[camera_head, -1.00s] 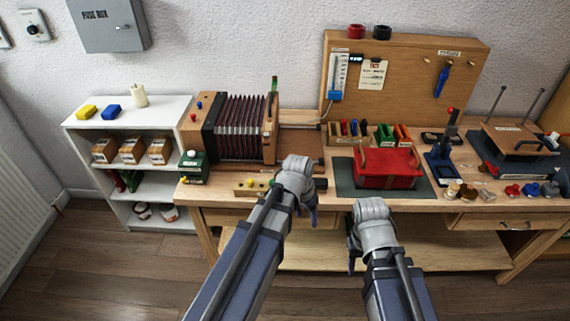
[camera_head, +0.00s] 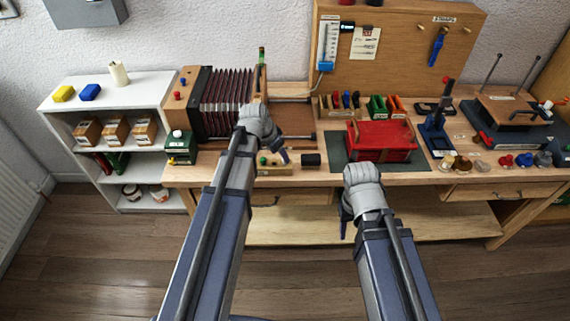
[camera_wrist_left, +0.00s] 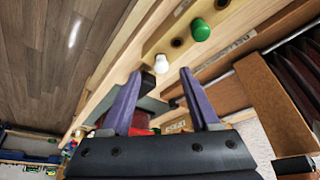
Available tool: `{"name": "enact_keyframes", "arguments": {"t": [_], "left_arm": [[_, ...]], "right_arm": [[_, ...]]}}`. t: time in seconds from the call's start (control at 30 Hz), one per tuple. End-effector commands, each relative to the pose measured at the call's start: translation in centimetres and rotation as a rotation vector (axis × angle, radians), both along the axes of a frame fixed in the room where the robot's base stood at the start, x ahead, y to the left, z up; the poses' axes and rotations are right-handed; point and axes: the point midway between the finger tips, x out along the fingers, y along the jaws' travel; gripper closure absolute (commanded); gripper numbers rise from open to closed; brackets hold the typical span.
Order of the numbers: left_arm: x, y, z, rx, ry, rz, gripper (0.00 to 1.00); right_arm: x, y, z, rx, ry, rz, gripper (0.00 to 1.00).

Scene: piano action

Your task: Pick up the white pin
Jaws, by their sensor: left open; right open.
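The white pin (camera_wrist_left: 161,63) stands in a pale wooden pin block, seen in the left wrist view just beyond and between the fingertips. A green pin (camera_wrist_left: 201,30) stands in the same block, farther from the fingers. The pin block (camera_head: 268,170) lies at the bench's front edge in the head view; I cannot clearly make out the white pin there. My left gripper (camera_head: 284,156) is open and empty above the block's right part, and its open fingers (camera_wrist_left: 160,73) also show in the wrist view. My right gripper (camera_head: 344,228) is open, hanging in front of the bench.
A small black block (camera_head: 311,160) sits right of the pin block. A red box (camera_head: 382,141) rests on a dark mat behind my right gripper. A bellows (camera_head: 226,100) stands behind my left gripper. A white shelf (camera_head: 105,92) is at the left.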

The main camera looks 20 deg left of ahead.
Motion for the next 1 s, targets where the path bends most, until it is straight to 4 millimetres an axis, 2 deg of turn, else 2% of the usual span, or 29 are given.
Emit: {"name": "enact_keyframes", "arguments": {"t": [0.17, 0.5, 0.77, 1.0], "left_arm": [[0.5, -0.2, -0.8, 0.000, 0.000, 0.000, 0.38], [2.3, -1.0, -4.5, 0.000, 0.000, 0.000, 0.38], [2.4, -1.1, -4.4, 0.000, 0.000, 0.000, 0.38], [2.3, -1.1, -4.4, 0.000, 0.000, 0.000, 0.63]], "right_arm": [[0.0, 0.0, -0.8, 0.000, 0.000, 0.000, 0.50], [0.0, 0.0, -4.5, 0.000, 0.000, 0.000, 0.50], [0.0, 0.0, -4.4, 0.000, 0.000, 0.000, 0.50], [0.0, 0.0, -4.4, 0.000, 0.000, 0.000, 0.50]]}}
